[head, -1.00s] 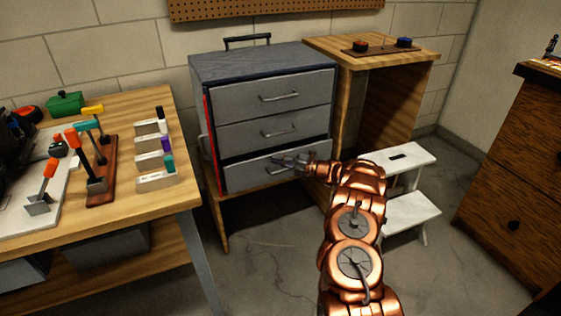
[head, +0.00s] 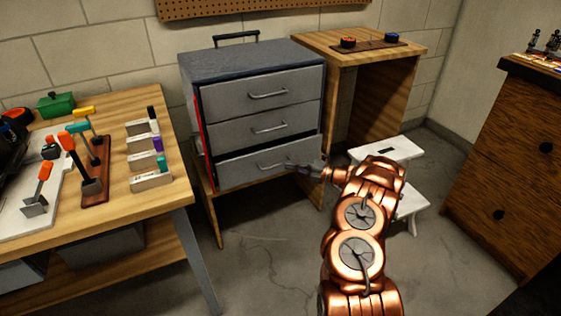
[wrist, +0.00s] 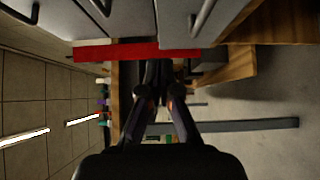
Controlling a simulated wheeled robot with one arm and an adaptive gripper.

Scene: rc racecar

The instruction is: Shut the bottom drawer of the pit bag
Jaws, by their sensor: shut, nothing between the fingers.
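The grey pit bag (head: 250,57) stands on a low wooden stand, with three drawers facing me. Its bottom drawer (head: 240,172) sticks out a little, with a dark gap along its top edge. The upper two drawers look flush. My gripper (head: 298,165) is shut and empty, at the right part of the bottom drawer's front beside its handle (head: 275,166). I cannot tell whether it touches. In the wrist view, my gripper (wrist: 160,88) points past the bag's red side strip (wrist: 110,52), and the bottom drawer (wrist: 178,22) shows at the top edge.
A workbench (head: 115,205) with tools stands at the left. A wooden table (head: 345,58) is behind right, with a white step stool (head: 385,150) near my arm. A dark wooden cabinet (head: 500,160) stands at the right. Floor between is clear.

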